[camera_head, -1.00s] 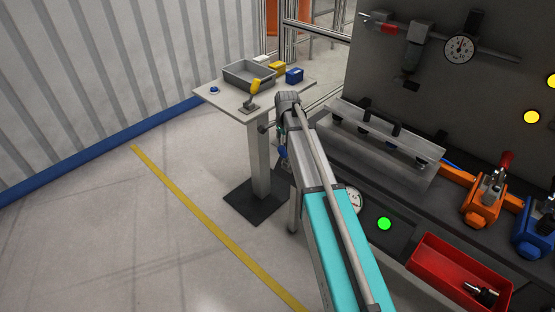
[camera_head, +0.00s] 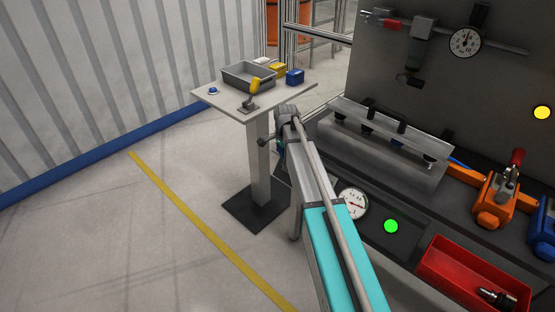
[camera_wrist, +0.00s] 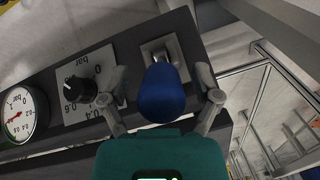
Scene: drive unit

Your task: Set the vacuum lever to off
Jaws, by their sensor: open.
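A lever with a rounded blue handle (camera_wrist: 162,95) stands on a metal plate on a dark panel (camera_wrist: 195,55) in the wrist view. I read no label on it. My gripper (camera_wrist: 162,83) is open, with one finger on each side of the blue handle. Gaps show on both sides, so the fingers look apart from it. In the head view my gripper and this lever are hidden behind my arm.
A black knob (camera_wrist: 80,90) with a bar scale sits left of the lever, and a round gauge (camera_wrist: 22,113) beyond it. In the head view, a small table (camera_head: 220,99) holds a grey tray (camera_head: 236,84) and a yellow-handled lever (camera_head: 254,88). A red bin (camera_head: 445,275) stands right.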

